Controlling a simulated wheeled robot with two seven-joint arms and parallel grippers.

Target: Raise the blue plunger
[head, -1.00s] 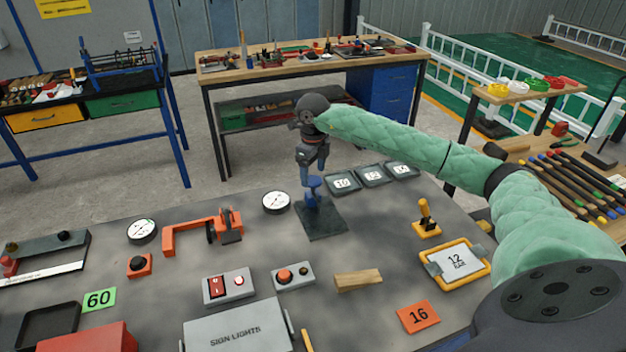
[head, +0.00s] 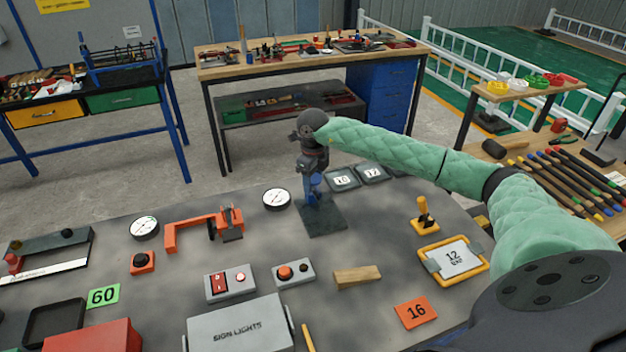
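The blue plunger (head: 313,188) stands upright on a dark square base plate (head: 325,221) at the back middle of the grey table. My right gripper (head: 313,174) reaches in from the right and points straight down at the plunger's top. Its fingers overlap the upper part of the plunger, and the top is largely hidden. The fingers are too small and dark to tell whether they are open or shut on it. My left gripper is not in view.
A yellow lever (head: 424,215) stands to the right. A wooden block (head: 357,276) lies in front.

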